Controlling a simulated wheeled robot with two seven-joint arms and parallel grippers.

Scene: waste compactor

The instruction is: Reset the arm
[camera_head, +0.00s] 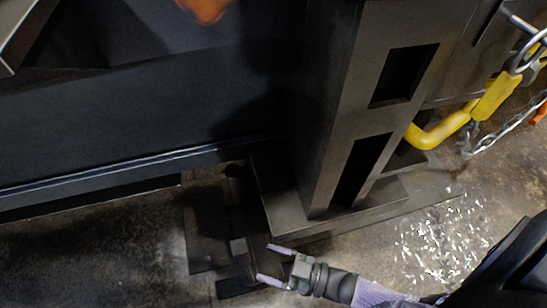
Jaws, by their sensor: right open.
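My right gripper (271,264) shows at the bottom middle of the head view. Its two pale fingers are apart, with nothing between them, and point left. My right arm (375,294) reaches in from the lower right corner. The gripper appears in front of the dark foot of the compactor frame; whether it touches anything I cannot tell. My left gripper is not in view.
The dark compactor wall (130,110) fills the upper left. An upright steel post (345,110) with rectangular openings stands on a base plate (300,217). A yellow hooked bar (440,132) and a chain (497,137) are at right. Concrete floor (110,250) is bare at lower left.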

